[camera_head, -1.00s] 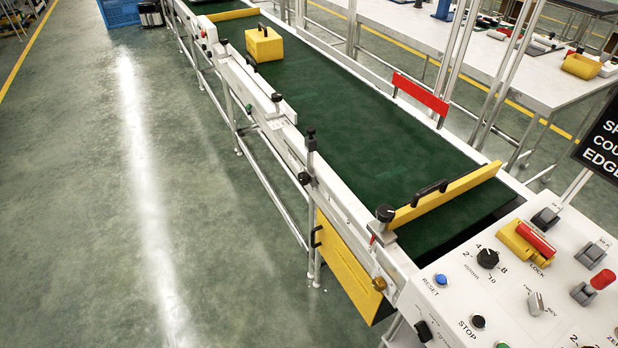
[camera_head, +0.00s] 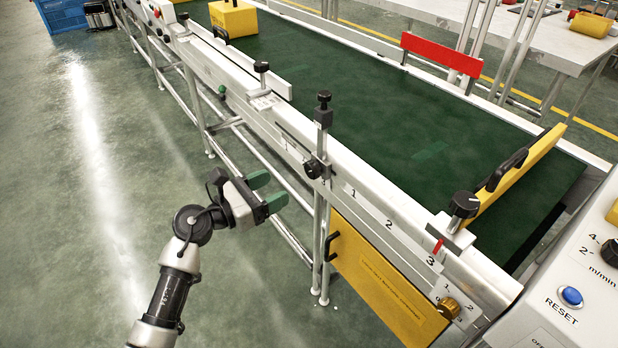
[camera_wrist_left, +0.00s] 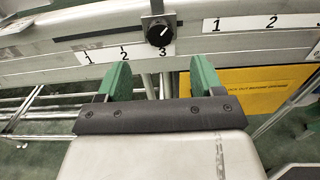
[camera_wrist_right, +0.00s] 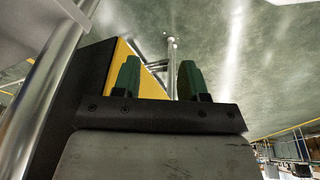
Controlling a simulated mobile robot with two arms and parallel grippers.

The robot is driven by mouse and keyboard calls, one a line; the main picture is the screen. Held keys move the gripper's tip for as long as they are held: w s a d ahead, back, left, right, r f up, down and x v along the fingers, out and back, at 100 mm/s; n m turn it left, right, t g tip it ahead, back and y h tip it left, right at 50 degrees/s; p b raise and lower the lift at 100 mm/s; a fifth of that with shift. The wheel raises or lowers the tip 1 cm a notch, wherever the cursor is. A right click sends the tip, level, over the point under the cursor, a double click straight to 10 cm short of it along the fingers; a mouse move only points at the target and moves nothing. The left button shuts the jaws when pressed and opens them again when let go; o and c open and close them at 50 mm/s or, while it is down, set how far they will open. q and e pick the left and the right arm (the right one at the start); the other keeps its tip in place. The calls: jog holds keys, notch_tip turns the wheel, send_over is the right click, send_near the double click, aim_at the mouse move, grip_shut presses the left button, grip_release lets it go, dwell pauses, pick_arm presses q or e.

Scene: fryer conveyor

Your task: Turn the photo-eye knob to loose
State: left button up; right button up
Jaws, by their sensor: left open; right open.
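A round black knob (camera_head: 314,168) sits on an upright bracket on the near side rail of the conveyor. In the left wrist view the knob (camera_wrist_left: 158,32) shows a white pointer mark slanting to the upper right. No word such as "loose" is readable beside it. My left gripper (camera_head: 268,191) is open and empty, left of the knob and apart from it. In the left wrist view its green fingers (camera_wrist_left: 160,74) frame the space below the knob. My right gripper (camera_wrist_right: 159,72) is open and empty, outside the head view.
A brass knob (camera_head: 448,308) and a black-topped clamp (camera_head: 464,207) sit further right along the rail. A yellow panel (camera_head: 380,280) hangs below it. The control panel (camera_head: 560,318) with a blue button is at bottom right. A yellow case (camera_head: 233,17) sits on the green belt (camera_head: 400,130).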

aim_at(308, 170)
pick_arm(q)
jog(key=x, duration=0.9)
jog(key=shift+a+b, duration=0.1)
jog(key=shift+b, duration=0.3)
jog(key=shift+w+d, duration=0.35)
jog(key=shift+d, duration=0.15)
pick_arm(e)
jog(key=v, duration=0.3)
jog(key=shift+w+r, duration=0.15)
jog(key=shift+w, duration=0.1)
pick_arm(q)
jog(key=c, duration=0.9)
